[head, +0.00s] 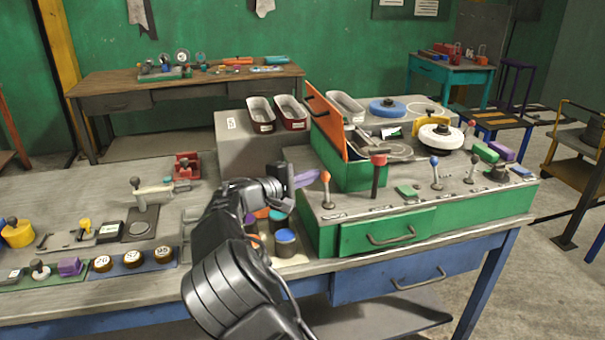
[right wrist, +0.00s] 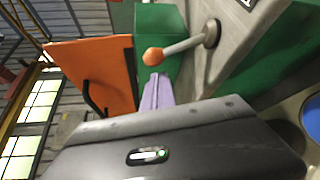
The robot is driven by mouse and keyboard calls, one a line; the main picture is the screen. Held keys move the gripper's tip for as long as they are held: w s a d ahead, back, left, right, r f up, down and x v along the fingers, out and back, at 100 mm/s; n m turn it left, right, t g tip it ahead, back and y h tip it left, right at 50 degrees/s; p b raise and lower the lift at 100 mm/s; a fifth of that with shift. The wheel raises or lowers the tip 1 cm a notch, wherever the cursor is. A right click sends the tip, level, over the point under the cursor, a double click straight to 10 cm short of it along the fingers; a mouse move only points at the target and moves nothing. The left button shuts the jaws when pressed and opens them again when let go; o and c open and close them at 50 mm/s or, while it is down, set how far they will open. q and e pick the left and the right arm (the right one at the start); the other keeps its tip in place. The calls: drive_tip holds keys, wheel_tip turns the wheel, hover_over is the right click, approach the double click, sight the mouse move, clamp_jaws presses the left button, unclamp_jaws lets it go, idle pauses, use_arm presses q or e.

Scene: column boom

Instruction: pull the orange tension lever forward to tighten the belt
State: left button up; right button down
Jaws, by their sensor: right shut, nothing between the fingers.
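The orange tension lever (head: 326,188) stands near the left end of the grey-topped green console, a ball knob on a metal stalk. In the right wrist view the orange knob (right wrist: 153,56) is at upper centre, its stalk running right to a round base. My right gripper (head: 308,178) has purple fingers, shut and empty, just left of the knob. In the right wrist view the fingers (right wrist: 157,93) show just below the knob. I cannot tell whether they touch it. I cannot pick out the belt with certainty. My left gripper is not in view.
An upright orange panel (head: 325,122) with a black handle rises from a green box (head: 362,175) behind the lever. A red-topped lever (head: 378,175) and a blue-knobbed lever (head: 435,172) stand to the right. Blue-topped cups (head: 286,240) stand below my right wrist.

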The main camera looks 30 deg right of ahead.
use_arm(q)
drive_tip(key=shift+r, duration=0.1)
use_arm(e)
drive_tip(key=shift+s, duration=0.4)
